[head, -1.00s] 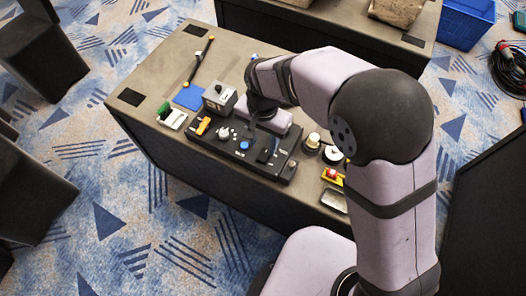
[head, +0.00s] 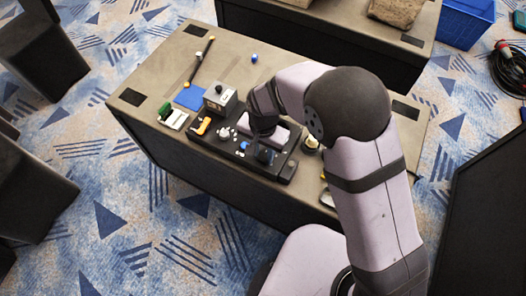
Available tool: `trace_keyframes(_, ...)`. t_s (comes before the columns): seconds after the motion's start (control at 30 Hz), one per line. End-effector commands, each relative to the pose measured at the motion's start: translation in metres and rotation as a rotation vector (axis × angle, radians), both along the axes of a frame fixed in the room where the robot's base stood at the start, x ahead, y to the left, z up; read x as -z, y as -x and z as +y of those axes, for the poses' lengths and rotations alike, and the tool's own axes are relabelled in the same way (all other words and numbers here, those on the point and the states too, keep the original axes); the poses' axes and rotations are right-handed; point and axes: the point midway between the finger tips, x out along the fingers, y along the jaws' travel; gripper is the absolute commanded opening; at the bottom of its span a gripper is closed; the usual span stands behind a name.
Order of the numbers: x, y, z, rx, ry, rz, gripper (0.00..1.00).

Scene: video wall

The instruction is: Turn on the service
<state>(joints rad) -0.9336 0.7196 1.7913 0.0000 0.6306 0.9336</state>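A black control panel (head: 205,143) lies on the table in the head view. It carries an orange switch (head: 201,126), a white knob (head: 224,133) and a blue button (head: 244,146). No label is readable, so I cannot tell which control is the service. My gripper (head: 264,155) points down over the right part of the panel, right of the blue button. It hides the controls beneath it. Its fingers are small and dark against the panel, so I cannot tell whether they are open or shut, or whether they touch anything.
A grey box with a black knob (head: 219,98) stands behind the panel. A blue pad (head: 189,97), a green-and-white item (head: 172,117) and a black-and-yellow rod (head: 200,63) lie to the left. A small blue object (head: 254,58) lies at the back. The table's left end has free room.

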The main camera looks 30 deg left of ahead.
Motion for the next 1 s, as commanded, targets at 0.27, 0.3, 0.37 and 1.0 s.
trace_keyframes(0.27,-0.001,0.000,0.000,0.001,0.001,0.005,0.00)
trace_keyframes(0.3,-0.001,-0.001,-0.001,0.003,0.002,0.014,0.00)
trace_keyframes(0.37,-0.002,-0.003,0.000,0.004,0.003,0.034,0.00)
trace_keyframes(1.0,-0.002,-0.012,0.000,0.001,-0.001,0.331,0.00)
